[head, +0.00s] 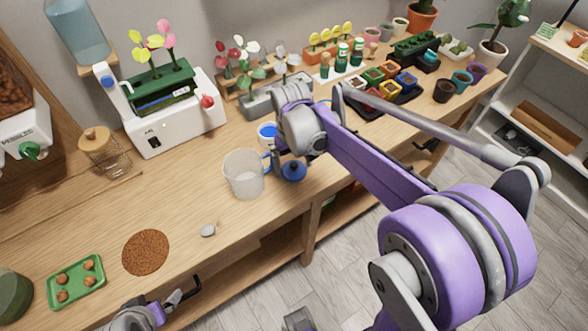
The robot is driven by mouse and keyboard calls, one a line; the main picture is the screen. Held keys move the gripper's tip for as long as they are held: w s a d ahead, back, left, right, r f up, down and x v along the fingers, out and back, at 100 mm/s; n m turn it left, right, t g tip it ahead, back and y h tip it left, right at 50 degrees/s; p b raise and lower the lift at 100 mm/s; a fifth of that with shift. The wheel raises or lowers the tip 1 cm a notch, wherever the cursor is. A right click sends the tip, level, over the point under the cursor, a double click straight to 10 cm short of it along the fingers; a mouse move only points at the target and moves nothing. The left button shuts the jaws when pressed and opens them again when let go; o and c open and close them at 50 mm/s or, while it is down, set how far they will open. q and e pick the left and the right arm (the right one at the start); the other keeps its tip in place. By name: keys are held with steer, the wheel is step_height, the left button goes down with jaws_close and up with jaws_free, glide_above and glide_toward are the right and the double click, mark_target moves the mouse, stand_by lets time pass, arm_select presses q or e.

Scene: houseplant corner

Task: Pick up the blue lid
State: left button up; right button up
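A round dark blue lid (293,171) with a small knob lies on the wooden bench near its front edge, just right of a clear measuring jug (246,174). My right gripper (300,154) is directly above and behind the lid, very close to it. Its wrist hides its fingers, so I cannot tell whether they touch the lid or how wide they are. My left gripper (172,298) is low at the bench's front edge, far from the lid. Its finger opening is too small to make out.
A white and blue cup (267,132) stands behind the jug. A white machine (175,112) stands at the back left. A green tray (76,281), a brown round mat (145,252) and a grey stone (208,230) lie on the left. Several small pots crowd the back right.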

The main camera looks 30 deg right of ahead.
steer(key=c, duration=1)
steer(key=shift+r, duration=0.1)
